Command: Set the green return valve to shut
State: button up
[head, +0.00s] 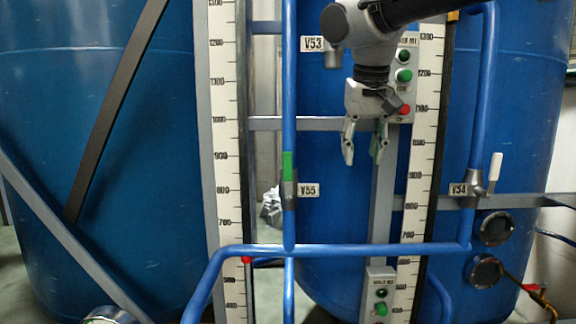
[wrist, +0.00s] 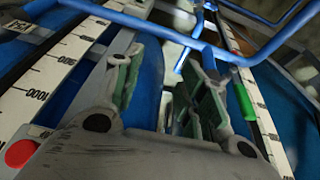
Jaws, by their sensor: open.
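The green-handled valve (head: 288,167) sits on a vertical blue pipe beside the V55 label (head: 309,190). Its green handle points up, in line with the pipe, above a grey body. In the wrist view the green handle (wrist: 243,102) shows right of my fingers. My gripper (head: 363,156) hangs with its fingers down, open and empty, to the right of the handle and apart from it. In the wrist view my gripper (wrist: 165,72) has its two green-padded fingers spread with nothing between them.
A white-handled valve (head: 495,170) labelled V54 is at right. A button box (head: 404,75) is close behind my gripper; another box (head: 380,295) stands below. A horizontal blue pipe (head: 360,250) crosses below. Scale boards (head: 228,150) and blue tanks (head: 100,130) stand around.

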notch_tip(320, 180, up, 3)
send_over(287, 159)
jog(key=s, duration=0.2)
jog(key=shift+f+t, duration=0.3)
jog(key=shift+f, duration=0.1)
jog(key=x, duration=0.7)
jog(key=shift+s, duration=0.1)
grip_shut()
